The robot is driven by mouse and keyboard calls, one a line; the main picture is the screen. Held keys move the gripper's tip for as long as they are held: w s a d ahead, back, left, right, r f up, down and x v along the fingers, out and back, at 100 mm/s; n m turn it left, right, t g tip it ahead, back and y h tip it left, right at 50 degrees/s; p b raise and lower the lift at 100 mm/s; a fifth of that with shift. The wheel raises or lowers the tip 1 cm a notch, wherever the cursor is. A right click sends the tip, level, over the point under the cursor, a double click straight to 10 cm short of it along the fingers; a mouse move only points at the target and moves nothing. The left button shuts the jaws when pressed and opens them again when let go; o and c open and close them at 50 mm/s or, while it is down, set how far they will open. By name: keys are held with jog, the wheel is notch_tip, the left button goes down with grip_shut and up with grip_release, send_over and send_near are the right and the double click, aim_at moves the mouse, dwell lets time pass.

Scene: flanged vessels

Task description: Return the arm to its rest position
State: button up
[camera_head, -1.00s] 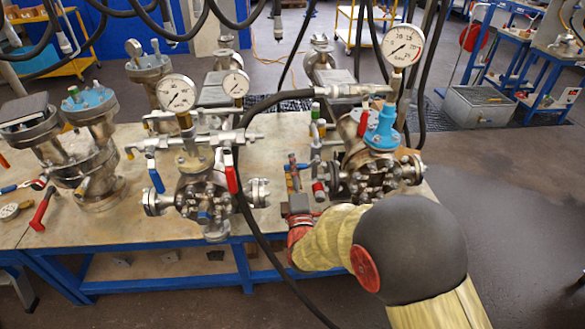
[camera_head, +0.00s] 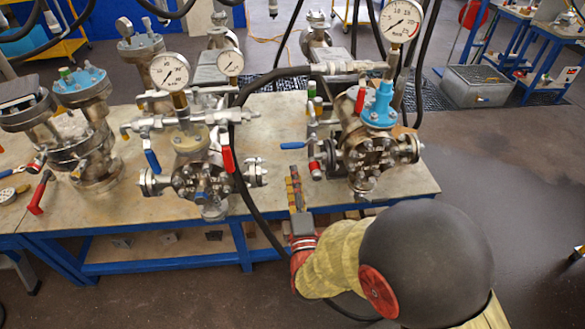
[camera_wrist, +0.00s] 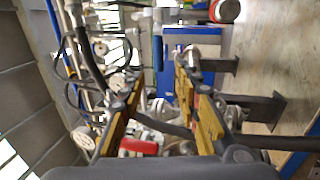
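My gripper (camera_head: 294,174) is at the front edge of the workbench in the head view, left of the right-hand flanged vessel (camera_head: 372,155). Its yellow-brown fingers point away from me, toward a blue lever handle (camera_head: 292,145) just beyond them. In the wrist view my gripper (camera_wrist: 160,72) has its two fingers spread apart, and nothing is held between them. A red part (camera_wrist: 138,147) shows behind the gap. My arm bends at a dark rounded joint at the lower right of the head view.
The workbench (camera_head: 130,215) carries a middle vessel (camera_head: 203,180) with gauges and a left vessel (camera_head: 85,140). A black hose (camera_head: 245,200) hangs over the front edge, close left of my gripper. Open floor (camera_head: 490,200) lies to the right.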

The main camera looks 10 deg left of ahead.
jog(key=shift+s, duration=0.25)
dwell(0.4)
